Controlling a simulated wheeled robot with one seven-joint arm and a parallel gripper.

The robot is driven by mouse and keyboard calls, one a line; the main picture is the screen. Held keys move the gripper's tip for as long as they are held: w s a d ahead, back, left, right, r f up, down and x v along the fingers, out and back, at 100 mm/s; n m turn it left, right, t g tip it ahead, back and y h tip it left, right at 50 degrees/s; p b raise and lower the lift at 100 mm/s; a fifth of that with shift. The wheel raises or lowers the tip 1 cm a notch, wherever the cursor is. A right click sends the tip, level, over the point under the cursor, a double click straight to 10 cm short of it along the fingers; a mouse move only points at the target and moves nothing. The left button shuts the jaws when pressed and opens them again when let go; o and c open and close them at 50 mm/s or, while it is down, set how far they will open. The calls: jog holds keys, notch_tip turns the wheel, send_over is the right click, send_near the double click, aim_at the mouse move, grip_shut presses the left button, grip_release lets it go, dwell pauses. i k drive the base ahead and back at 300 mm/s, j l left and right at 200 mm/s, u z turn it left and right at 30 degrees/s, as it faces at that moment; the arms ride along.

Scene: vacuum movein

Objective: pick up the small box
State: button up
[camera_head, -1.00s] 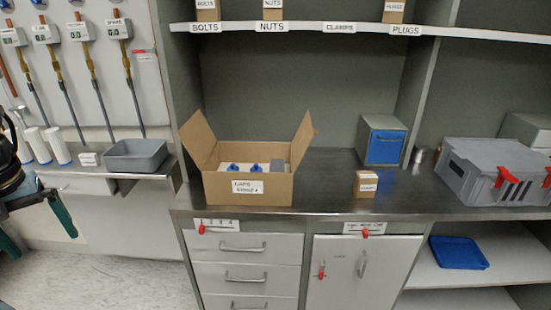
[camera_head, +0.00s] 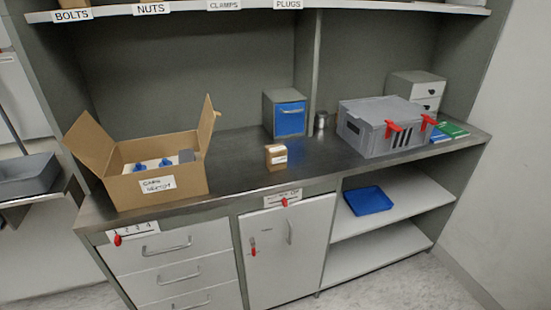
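The small box (camera_head: 276,157) is a brown cardboard cube with a white label on its front. It stands upright on the dark metal worktop (camera_head: 235,160), near the front edge, between the large open carton and the grey case. Nothing touches it. My gripper is not in view now.
A large open carton (camera_head: 158,187) with blue-topped items inside stands to the left. A blue-fronted drawer unit (camera_head: 288,118) and a small metal can (camera_head: 321,121) stand behind. A grey case with red latches (camera_head: 375,138) is to the right. A labelled shelf (camera_head: 250,7) runs above.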

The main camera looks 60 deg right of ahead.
aim_at(276, 154)
jog(key=z, duration=0.55)
jog(key=i+l+z, duration=0.15)
jog(key=z, duration=0.25)
jog(key=i+l+z, duration=0.1)
jog(key=i+z, duration=0.35)
jog(key=z, duration=0.3)
jog(key=i, duration=0.15)
